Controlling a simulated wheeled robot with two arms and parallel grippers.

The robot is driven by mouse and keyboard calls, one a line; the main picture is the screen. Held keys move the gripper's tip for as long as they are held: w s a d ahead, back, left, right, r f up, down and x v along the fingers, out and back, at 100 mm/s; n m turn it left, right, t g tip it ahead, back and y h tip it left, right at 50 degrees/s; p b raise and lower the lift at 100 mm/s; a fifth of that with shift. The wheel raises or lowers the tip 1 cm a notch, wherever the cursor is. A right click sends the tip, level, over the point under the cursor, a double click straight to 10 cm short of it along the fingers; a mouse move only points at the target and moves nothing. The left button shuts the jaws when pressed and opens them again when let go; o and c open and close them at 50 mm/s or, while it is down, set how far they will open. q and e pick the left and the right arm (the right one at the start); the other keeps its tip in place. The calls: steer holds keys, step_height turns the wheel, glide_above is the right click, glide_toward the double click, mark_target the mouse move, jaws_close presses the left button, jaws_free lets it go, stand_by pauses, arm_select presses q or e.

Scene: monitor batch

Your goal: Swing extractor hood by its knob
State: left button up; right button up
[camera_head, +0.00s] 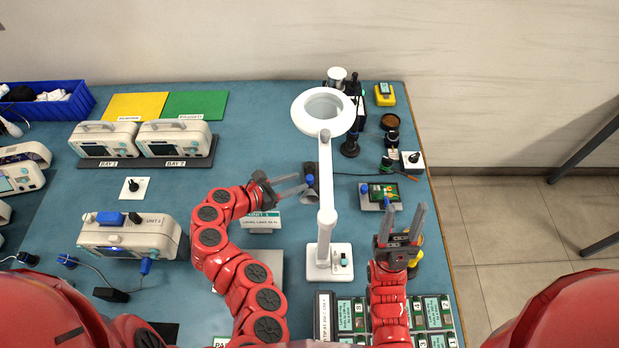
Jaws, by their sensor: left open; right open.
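A white ring-shaped hood (302,123) hangs at the far end of a long white arm (326,185). The arm rises from a white base (318,271) on the bench. A grey knob-like piece (325,138) sits where the arm meets the hood. My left gripper (304,184) is open left of the arm, with its fingertips close to a small blue knob (309,180) on a dark part; I cannot tell whether they touch. My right gripper (405,207) is open and empty, pointing away from me, to the right of the arm and apart from it.
A small circuit board (383,191) lies just beyond my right gripper. Dark bottles and jars stand along the right back, near a yellow meter (385,94). White monitors (130,238) and a blue bin (50,108) are on the left. The bench's right edge is close to my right gripper.

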mark_target(310, 177)
arm_select(q)
steer(key=shift+p+x, duration=0.6)
steer(key=shift+x, duration=2.1)
steer(key=shift+c, duration=0.3)
jaws_close()
